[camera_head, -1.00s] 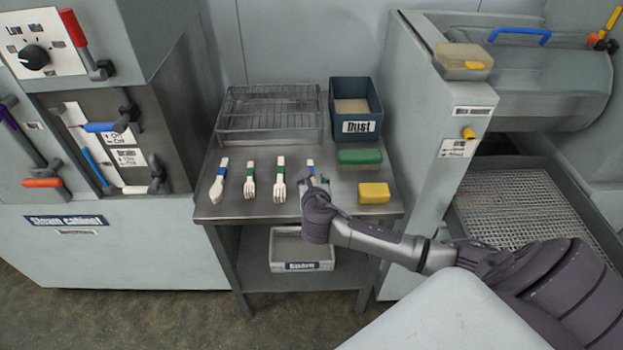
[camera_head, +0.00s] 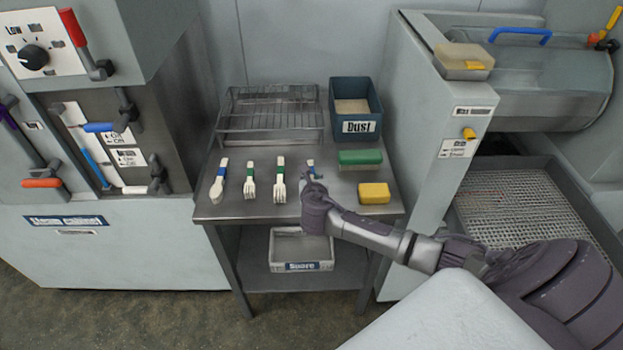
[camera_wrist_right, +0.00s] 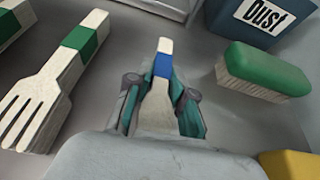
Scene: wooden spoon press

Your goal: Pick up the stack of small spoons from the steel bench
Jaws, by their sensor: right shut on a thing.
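The stack of small spoons (camera_head: 311,163), pale wood with a blue band, is at the right end of the row on the steel bench (camera_head: 263,211). My right gripper (camera_head: 312,177) is over its near end. In the right wrist view the gripper (camera_wrist_right: 160,98) is shut on the stack (camera_wrist_right: 163,62), with a finger on each side; the handle and blue band point away from it. The bowl end is partly hidden by the fingers. I cannot tell whether the stack still touches the bench. My left gripper is not in view.
To the left lie two green-banded fork stacks (camera_head: 280,182) (camera_head: 250,183) and a blue-banded spoon stack (camera_head: 218,184). A green brush (camera_head: 360,157) and yellow block (camera_head: 374,193) lie to the right. Behind are a wire rack (camera_head: 270,115) and dust bin (camera_head: 357,108). A spare tray (camera_head: 301,266) stands below.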

